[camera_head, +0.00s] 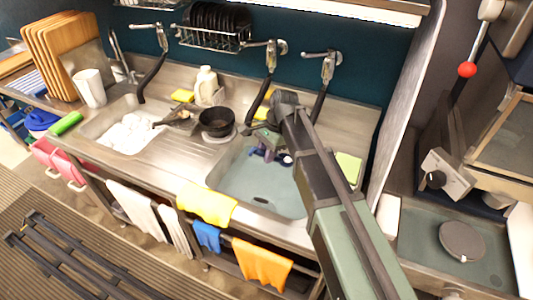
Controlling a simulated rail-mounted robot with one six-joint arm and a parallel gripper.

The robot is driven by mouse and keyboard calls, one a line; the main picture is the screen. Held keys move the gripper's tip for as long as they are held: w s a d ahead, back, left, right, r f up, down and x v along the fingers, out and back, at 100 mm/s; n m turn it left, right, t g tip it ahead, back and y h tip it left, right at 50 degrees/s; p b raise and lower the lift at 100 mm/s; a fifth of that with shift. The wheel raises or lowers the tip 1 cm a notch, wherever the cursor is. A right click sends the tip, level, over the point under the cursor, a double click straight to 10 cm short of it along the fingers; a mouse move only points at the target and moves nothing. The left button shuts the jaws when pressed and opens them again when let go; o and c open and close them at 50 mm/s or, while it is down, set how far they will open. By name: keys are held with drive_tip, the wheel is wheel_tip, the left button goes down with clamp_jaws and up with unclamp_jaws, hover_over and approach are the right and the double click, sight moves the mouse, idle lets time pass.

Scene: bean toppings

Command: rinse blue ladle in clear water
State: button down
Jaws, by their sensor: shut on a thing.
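My arm reaches in from the lower right, and my gripper (268,142) is over the back of the right sink basin. It is shut on the blue ladle (285,160), whose small dark blue part shows just below the gripper, low in the basin. Most of the ladle is hidden by the gripper and arm or too small to make out. The right basin holds clear, pale blue-green water (262,192). I cannot tell how deep the ladle sits in the water.
The left basin holds white suds (130,132). A black bowl (216,122) stands on the counter between the basins. Taps (270,56) rise behind. A yellow cloth (207,204) hangs over the front edge. The front of the right basin is free.

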wheel_tip(320, 180, down, 22)
drive_tip(key=b, duration=2.1)
drive_tip(key=shift+r, duration=0.15)
drive_tip(key=shift+d+r, duration=0.1)
drive_tip(key=shift+s+d, duration=0.2)
drive_tip(key=shift+d, duration=0.3)
drive_tip(key=shift+s+d, duration=0.2)
drive_tip(key=shift+d, duration=0.25)
idle(0.5)
